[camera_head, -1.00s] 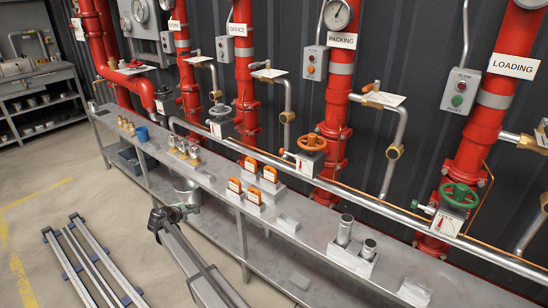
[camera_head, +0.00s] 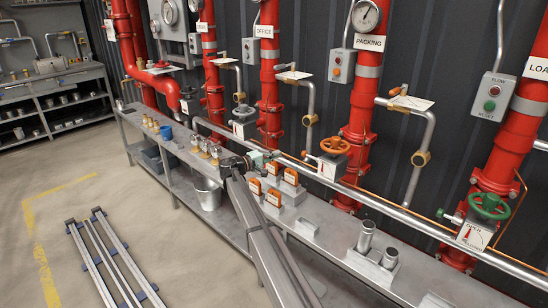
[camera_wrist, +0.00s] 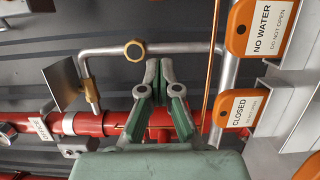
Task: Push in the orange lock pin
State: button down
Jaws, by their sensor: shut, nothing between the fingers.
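The orange lock pin (camera_head: 307,155) is a small knob sticking out left of the valve with the orange handwheel (camera_head: 334,146), at the wall behind the bench. It is small here, so I cannot tell how deep it sits. I cannot make it out in the wrist view. My gripper (camera_wrist: 160,68) is shut and empty, its green-padded fingers drawn together in the wrist view. In the head view my gripper (camera_head: 256,158) is over the bench, left of the valve and apart from the pin, partly hidden by my wrist.
Orange tags (camera_head: 273,181) on stands are close to my gripper; the "CLOSED" tag (camera_wrist: 240,108) shows at right in the wrist view. A steel rail (camera_head: 390,207) runs along the bench's back. Metal cylinders (camera_head: 366,237) stand right. A green handwheel (camera_head: 489,206) is farther right.

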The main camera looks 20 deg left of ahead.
aim_at(306, 156)
jog(key=x, duration=0.7)
jog(key=shift+p, duration=0.3)
jog(key=shift+s+d, duration=0.3)
jog(key=shift+d, duration=0.25)
jog(key=shift+s+d, duration=0.25)
jog(key=shift+d, duration=0.3)
jog(key=shift+s+d, duration=0.25)
jog(key=shift+d, duration=0.5)
jog(key=shift+s+d+f, duration=0.1)
jog(key=shift+s+d, duration=0.35)
jog(key=shift+d, duration=0.4)
jog(key=shift+s+d, duration=0.4)
jog(key=shift+d, duration=0.45)
jog(key=shift+b, duration=0.3)
